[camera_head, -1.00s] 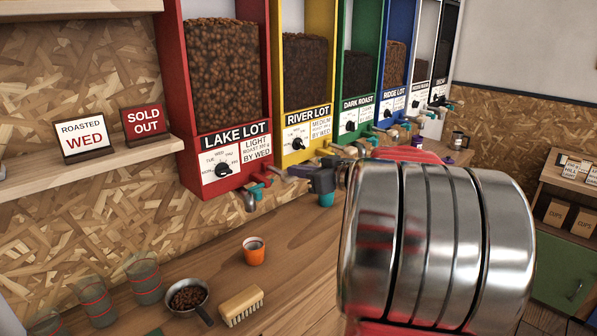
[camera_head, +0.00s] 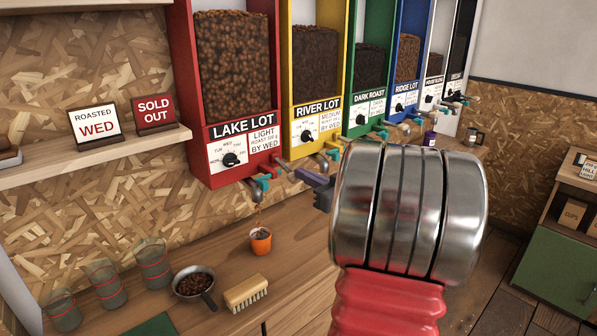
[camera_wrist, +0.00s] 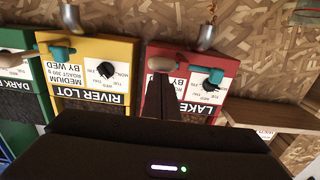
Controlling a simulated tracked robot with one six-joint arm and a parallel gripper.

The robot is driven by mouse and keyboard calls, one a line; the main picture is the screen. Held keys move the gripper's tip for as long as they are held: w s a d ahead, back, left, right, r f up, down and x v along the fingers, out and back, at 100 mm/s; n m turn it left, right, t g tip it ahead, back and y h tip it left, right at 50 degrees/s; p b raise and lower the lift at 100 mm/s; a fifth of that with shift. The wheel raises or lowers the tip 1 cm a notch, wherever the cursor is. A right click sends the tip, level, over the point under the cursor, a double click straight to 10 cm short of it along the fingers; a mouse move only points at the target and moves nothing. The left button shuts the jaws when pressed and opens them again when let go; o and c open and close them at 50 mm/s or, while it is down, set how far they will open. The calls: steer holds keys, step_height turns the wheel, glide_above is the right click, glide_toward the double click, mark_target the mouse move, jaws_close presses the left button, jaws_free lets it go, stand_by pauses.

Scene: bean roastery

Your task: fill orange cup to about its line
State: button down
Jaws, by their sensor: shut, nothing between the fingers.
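The orange cup (camera_head: 260,244) stands upright on the wooden counter, below the LAKE LOT spout (camera_head: 257,194). A thin trail of brown beans (camera_head: 257,218) falls from the spout toward the cup. The cup's line and fill level are too small to tell. The red LAKE LOT dispenser (camera_head: 242,130) is full of beans behind its window. Its tap has a teal body and a wooden-ended lever; these also show in the wrist view as the tap (camera_wrist: 207,75). My gripper (camera_head: 302,175) is shut and empty, its tips beside the lever end (camera_wrist: 160,63); contact is unclear.
A pan of beans (camera_head: 192,282) and a brush (camera_head: 246,292) lie on the counter left of the cup. Several clear cups with red lines (camera_head: 153,262) stand farther left. The yellow RIVER LOT dispenser (camera_head: 318,122) and its tap are close on the right.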

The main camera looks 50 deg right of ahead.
step_height(320, 180, down, 4)
steer(key=shift+w+a+f, duration=0.1)
stand_by(0.4)
stand_by(2.9)
steer(key=shift+r, duration=0.75)
steer(key=s+a, duration=0.1)
steer(key=s, duration=1)
steer(key=shift+s+r, duration=0.25)
steer(key=shift+r, duration=0.15)
steer(key=shift+a, duration=0.15)
